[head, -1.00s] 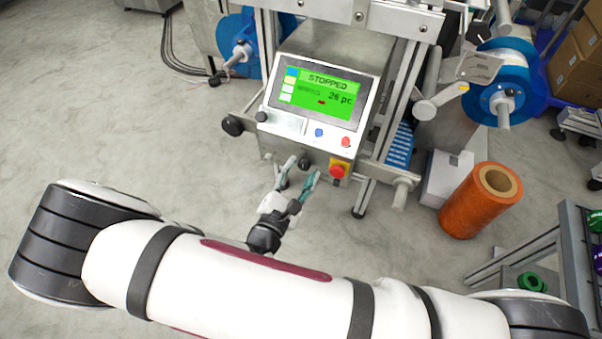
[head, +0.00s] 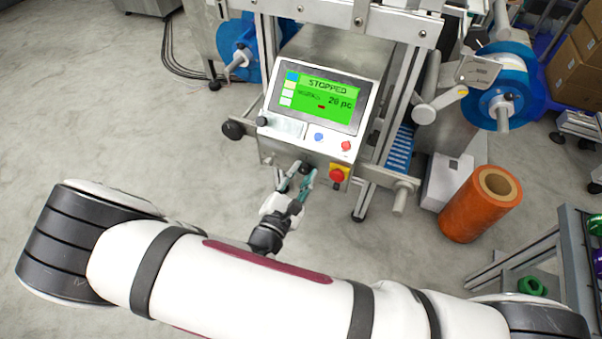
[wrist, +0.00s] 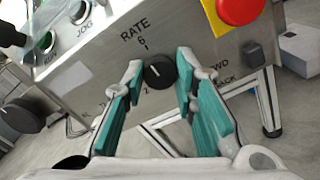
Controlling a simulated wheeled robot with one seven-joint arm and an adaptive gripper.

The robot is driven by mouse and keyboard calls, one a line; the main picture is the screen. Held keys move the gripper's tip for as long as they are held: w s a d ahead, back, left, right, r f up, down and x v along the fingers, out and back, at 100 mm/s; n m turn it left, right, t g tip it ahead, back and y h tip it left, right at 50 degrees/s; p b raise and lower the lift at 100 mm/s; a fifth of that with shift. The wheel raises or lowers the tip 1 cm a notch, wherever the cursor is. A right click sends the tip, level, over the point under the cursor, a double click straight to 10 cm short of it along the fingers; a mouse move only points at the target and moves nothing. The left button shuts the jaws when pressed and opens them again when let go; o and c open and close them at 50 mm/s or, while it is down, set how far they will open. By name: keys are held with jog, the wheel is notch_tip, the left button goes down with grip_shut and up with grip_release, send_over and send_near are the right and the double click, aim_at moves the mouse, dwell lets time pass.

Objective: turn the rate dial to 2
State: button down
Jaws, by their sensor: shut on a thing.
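The rate dial (wrist: 158,73) is a small black round knob on the grey metal panel, under the printed word RATE in the wrist view. A small pale mark shows on its face, but I cannot tell exactly which number it faces. A 2 is printed at its lower left. My gripper (wrist: 159,64) is shut on the dial, with one fingertip on each side of it. In the head view my gripper (head: 299,178) reaches the lower front of the machine, and its fingers mostly hide the dial.
A red emergency stop (head: 337,175) on a yellow base sits just right of my gripper; it also shows in the wrist view (wrist: 240,8). A black selector knob (wrist: 255,52) is below it. The green screen (head: 316,95) reads STOPPED and 26 pc. An orange roll (head: 480,204) stands right.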

jog(key=n+p, duration=0.4)
jog(key=n, duration=0.1)
jog(key=shift+r, duration=0.1)
jog(key=n+p, duration=0.3)
jog(key=n, duration=0.3)
jog(key=shift+a+n, duration=0.1)
jog(key=shift+n, duration=0.2)
jog(key=n+p, duration=0.1)
jog(key=n, duration=1)
jog(key=shift+a+f+n, duration=0.1)
jog(key=shift+f+n, duration=0.15)
jog(key=shift+n, duration=0.15)
jog(key=c, duration=1.3)
grip_release()
